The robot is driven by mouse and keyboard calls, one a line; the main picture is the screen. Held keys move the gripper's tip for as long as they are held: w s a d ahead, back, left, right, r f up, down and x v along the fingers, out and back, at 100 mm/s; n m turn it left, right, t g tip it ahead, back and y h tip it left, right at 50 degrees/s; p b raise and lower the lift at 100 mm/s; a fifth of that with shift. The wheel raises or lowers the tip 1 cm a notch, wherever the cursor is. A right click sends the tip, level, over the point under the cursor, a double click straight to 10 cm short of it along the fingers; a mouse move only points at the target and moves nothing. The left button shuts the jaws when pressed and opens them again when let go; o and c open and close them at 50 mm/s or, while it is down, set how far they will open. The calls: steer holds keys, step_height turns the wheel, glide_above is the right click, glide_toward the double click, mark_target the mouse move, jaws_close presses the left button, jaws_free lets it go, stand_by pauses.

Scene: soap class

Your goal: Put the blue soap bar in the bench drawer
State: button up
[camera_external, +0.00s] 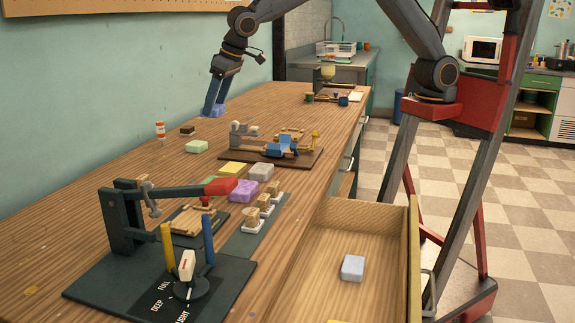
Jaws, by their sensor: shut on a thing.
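My gripper (215,105) is over the far left part of the wooden bench, near the wall. It points down and is shut on a small blue soap bar (217,112), which its fingers partly cover. I cannot tell whether the bar touches the bench top or is just above it. The bench drawer (345,225) is pulled open at the front right of the bench. A pale blue bar (352,268) lies on its floor, and a yellow edge (338,321) shows at the bottom of the picture.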

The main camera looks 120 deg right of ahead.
steer(key=w+a+b, duration=0.2)
steer(key=a+b, duration=0.1)
steer(key=a, duration=1.5)
steer(key=b, duration=0.7)
glide_above(341, 303)
steer(key=s+a, duration=0.1)
steer(key=a, duration=0.1)
steer(key=shift+m, duration=0.4)
steer(key=f, duration=3.2)
steer(key=shift+s+d+f+p, duration=0.1)
steer(key=shift+d+f+p, duration=0.05)
steer(key=shift+d+p, duration=0.25)
steer(key=shift+f, duration=0.15)
steer(key=o, duration=1.1)
steer(key=v, duration=1.2)
steer(key=shift+b, duration=0.45)
